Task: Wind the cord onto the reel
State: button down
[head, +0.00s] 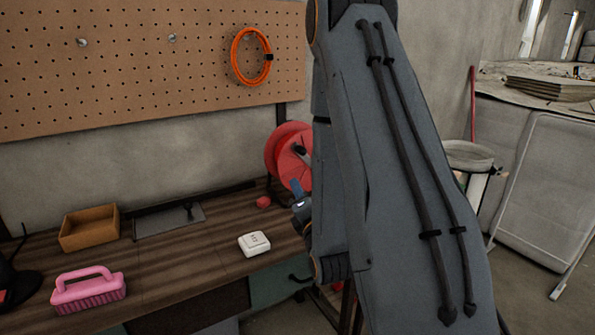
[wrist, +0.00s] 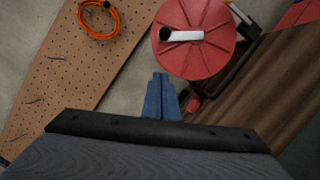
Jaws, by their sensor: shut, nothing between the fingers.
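A red reel (head: 284,146) stands at the back of the workbench, partly hidden behind my arm in the head view. In the wrist view the reel (wrist: 208,58) shows its round face with a white crank handle (wrist: 182,36). A small red piece (head: 263,202) lies on the bench below the reel; it also shows in the wrist view (wrist: 193,105). I cannot tell whether it belongs to a cord. An orange coiled cord (head: 234,58) hangs on the pegboard. My gripper (wrist: 160,76) has blue fingers, shut and empty, appearing just below and left of the reel.
The pegboard (head: 140,70) rises behind the workbench (head: 180,255). On the bench are an orange-brown box (head: 90,228), a pink brush (head: 88,291), a white box (head: 254,243) and a grey plate (head: 165,222). My arm covers much of the right half.

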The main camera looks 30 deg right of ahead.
jog(key=w+d+r+p, duration=0.3)
jog(key=w+d+p, duration=0.2)
jog(key=w, duration=0.4)
jog(key=shift+w+d, duration=0.15)
jog(key=shift+d, duration=0.1)
